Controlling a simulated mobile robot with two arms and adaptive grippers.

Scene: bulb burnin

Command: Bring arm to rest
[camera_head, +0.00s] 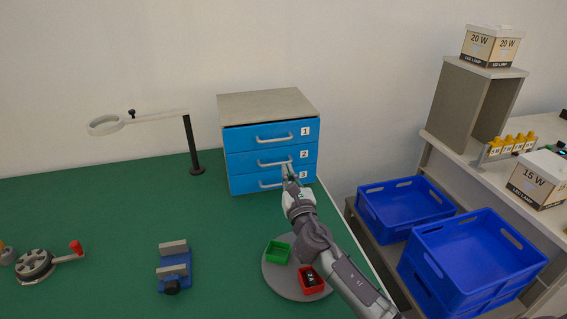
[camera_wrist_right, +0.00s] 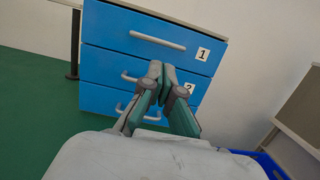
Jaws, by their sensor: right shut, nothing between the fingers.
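My right arm reaches in from the lower right in the head view. Its gripper (camera_head: 288,172) is shut and empty in front of the blue drawer unit (camera_head: 236,165). In the right wrist view the gripper (camera_wrist_right: 162,70) has its fingertips together, in front of the middle drawer, near its handle. I cannot tell whether the fingertips touch the drawer front. The three drawers, labelled 1, 2 and 3, look closed. My left gripper is not in view.
A round grey turntable (camera_head: 272,283) below my right arm carries a green bin (camera_head: 278,252) and a red bin (camera_head: 312,281) with a dark item. A magnifier lamp (camera_head: 192,145), a blue vise (camera_head: 175,268) and a crank device (camera_head: 36,265) stand on the green table. Blue crates (camera_head: 470,262) are at right.

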